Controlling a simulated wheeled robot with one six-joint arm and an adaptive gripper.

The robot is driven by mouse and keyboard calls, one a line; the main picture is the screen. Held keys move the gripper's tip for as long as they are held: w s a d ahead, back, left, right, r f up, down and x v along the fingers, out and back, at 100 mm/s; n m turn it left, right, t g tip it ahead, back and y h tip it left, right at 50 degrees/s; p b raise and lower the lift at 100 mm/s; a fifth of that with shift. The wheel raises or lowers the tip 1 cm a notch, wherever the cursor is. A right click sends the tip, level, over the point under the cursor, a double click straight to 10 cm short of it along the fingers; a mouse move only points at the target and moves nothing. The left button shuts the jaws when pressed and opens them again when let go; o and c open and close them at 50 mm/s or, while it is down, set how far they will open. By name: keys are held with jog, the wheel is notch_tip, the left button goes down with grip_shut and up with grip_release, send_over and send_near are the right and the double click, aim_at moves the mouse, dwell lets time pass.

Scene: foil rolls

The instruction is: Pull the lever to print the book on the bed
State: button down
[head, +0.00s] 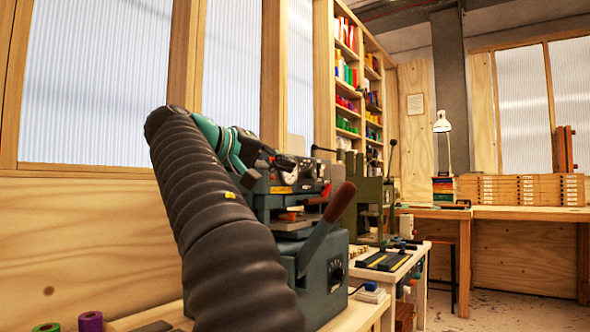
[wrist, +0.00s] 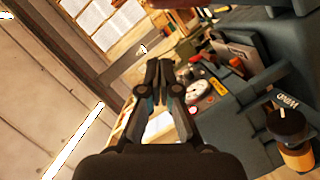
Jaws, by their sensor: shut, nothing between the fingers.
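The blue-grey press (head: 320,275) stands on a bench in front of me. Its lever (head: 341,203), with a reddish-brown handle, slants up to the right at the press's near side. A small brown-red piece, possibly the book (head: 291,216), lies on the press bed under the upper head; it is partly hidden. My gripper (head: 268,158) is at the top of the press, left of the lever handle and apart from it. In the wrist view my gripper (wrist: 158,72) has its fingers together and empty, with the press (wrist: 232,115) on the right.
A green machine (head: 373,205) stands behind the press. A small white table (head: 385,262) with tools is to its right. Thread spools (head: 90,321) sit at the lower left. A wooden wall and windows are close on the left. Open floor shows at the right.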

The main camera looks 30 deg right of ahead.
jog(key=s+d+f, duration=0.1)
jog(key=d+f, duration=0.2)
jog(key=d, duration=0.8)
jog(key=shift+f+b, duration=0.3)
jog(key=shift+b, duration=0.15)
jog(key=shift+f, duration=0.1)
